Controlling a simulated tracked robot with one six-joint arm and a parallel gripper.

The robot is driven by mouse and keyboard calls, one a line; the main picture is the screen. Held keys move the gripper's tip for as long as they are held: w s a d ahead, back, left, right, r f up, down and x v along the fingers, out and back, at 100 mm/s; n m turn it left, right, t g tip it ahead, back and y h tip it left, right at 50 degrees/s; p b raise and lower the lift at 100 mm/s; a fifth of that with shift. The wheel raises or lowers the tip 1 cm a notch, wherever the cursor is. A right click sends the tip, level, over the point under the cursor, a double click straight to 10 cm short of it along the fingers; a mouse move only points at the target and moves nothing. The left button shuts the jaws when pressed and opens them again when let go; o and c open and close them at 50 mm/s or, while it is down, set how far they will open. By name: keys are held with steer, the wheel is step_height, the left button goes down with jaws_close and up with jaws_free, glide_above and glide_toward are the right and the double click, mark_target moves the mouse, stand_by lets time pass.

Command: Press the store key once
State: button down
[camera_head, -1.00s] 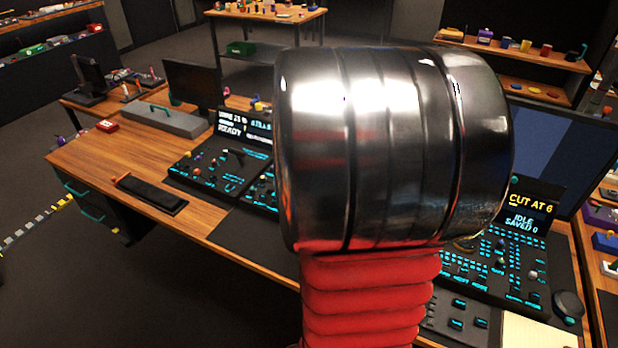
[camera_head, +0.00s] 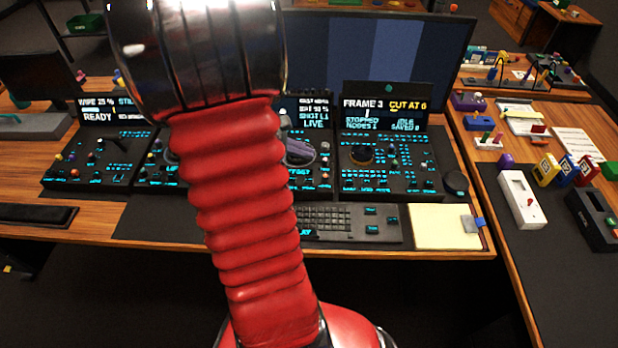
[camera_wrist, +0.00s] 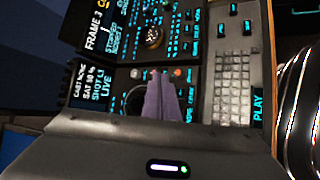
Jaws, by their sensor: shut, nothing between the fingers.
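The trackball panel (camera_head: 390,180) stands right of centre in the head view, with a dark ball (camera_head: 361,154) and many small cyan-lit keys. Its screen (camera_head: 385,115) reads FRAME 3, CUT AT 6, STOPPED, NODES 1, IDLE, SAVED 0. The ball also shows near the top of the wrist view (camera_wrist: 153,38). The key labels are too small to read, so I cannot tell which is the store key. My gripper (camera_wrist: 162,82) is shut and empty. Its purple-grey fingers appear over the neighbouring panel marked SHOT and LIVE; contact cannot be told. They also show in the head view (camera_head: 299,150).
A keyboard (camera_head: 335,220) and yellow notepad (camera_head: 440,228) lie in front of the panels. A round dark knob (camera_head: 456,183) sits right of the trackball panel. A large monitor (camera_head: 375,60) stands behind. My red arm hides part of the left panels.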

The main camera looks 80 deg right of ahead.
mark_target(305, 181)
steer(key=shift+f, duration=3.8)
steer(key=shift+f, duration=0.1)
steer(key=shift+f, duration=0.3)
steer(key=shift+f, duration=0.5)
steer(key=shift+r, duration=0.95)
steer(key=shift+r, duration=0.1)
